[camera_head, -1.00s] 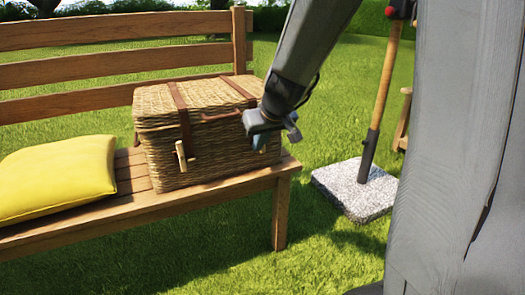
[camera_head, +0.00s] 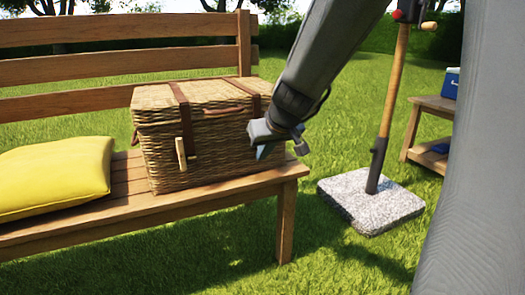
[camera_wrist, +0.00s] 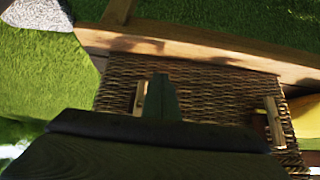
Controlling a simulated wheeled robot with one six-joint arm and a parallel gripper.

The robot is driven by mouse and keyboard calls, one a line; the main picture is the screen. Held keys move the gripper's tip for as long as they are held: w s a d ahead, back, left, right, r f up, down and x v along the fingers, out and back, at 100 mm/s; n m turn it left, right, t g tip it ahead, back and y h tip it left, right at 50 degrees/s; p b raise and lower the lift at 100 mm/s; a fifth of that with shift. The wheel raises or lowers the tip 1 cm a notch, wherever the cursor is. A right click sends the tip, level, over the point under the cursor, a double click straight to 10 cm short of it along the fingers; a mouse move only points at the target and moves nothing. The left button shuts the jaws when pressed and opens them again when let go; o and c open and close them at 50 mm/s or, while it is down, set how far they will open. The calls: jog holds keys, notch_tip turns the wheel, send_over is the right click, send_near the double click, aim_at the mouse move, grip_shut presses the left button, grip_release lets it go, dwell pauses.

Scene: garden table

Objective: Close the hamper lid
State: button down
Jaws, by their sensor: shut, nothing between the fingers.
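The wicker hamper (camera_head: 215,150) stands on the right end of the wooden bench in the head view. Its lid (camera_head: 205,100) lies down flat on the body, with brown straps and a handle across it. A wooden toggle (camera_head: 181,153) hangs on the front left; in the wrist view two toggles show on the hamper's wicker (camera_wrist: 205,85). My gripper (camera_head: 262,152) is shut and empty, in front of the hamper's right front part, below the lid's edge. I cannot tell whether it touches the wicker. The gripper also shows in the wrist view (camera_wrist: 161,95).
A yellow cushion (camera_head: 60,175) lies on the bench (camera_head: 150,212) left of the hamper. A stone parasol base (camera_head: 360,205) with a pole (camera_head: 390,100) stands to the right. A low wooden table (camera_head: 425,125) with a blue box (camera_head: 451,83) is farther right. Open grass lies in front.

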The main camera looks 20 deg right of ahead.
notch_tip(320, 180, up, 5)
jog(key=p, duration=0.4)
jog(key=s+f+b, duration=0.3)
jog(key=s+f, duration=0.1)
jog(key=s, duration=0.6)
jog(key=s+a+r+n+g+y+p, duration=0.1)
jog(key=s+a+n+g+y+p, duration=0.1)
jog(key=s+a, duration=0.45)
jog(key=s+a+r+n+g+y+p, duration=0.1)
jog(key=s+a+g+p, duration=0.15)
jog(key=a, duration=0.75)
jog(key=s+a+r+n+g+h+p, duration=0.1)
jog(key=s+a+g, duration=0.15)
jog(key=s, duration=0.65)
jog(key=s+a+r+n+g+h+p, duration=0.15)
jog(key=s+a, duration=0.25)
jog(key=s, duration=0.5)
jog(key=d+r+m+p, duration=0.2)
jog(key=d+r+p, duration=0.5)
jog(key=p, duration=0.5)
jog(key=d+r+m+h+p, duration=0.1)
jog(key=d+r+m+p, duration=0.1)
jog(key=d+r+p, duration=0.5)
jog(key=d+r+m+p, duration=0.3)
jog(key=d+r+p, duration=0.4)
jog(key=r+p, duration=0.7)
jog(key=p, duration=0.5)
jog(key=shift+r+t, duration=0.2)
jog(key=shift+t, duration=0.15)
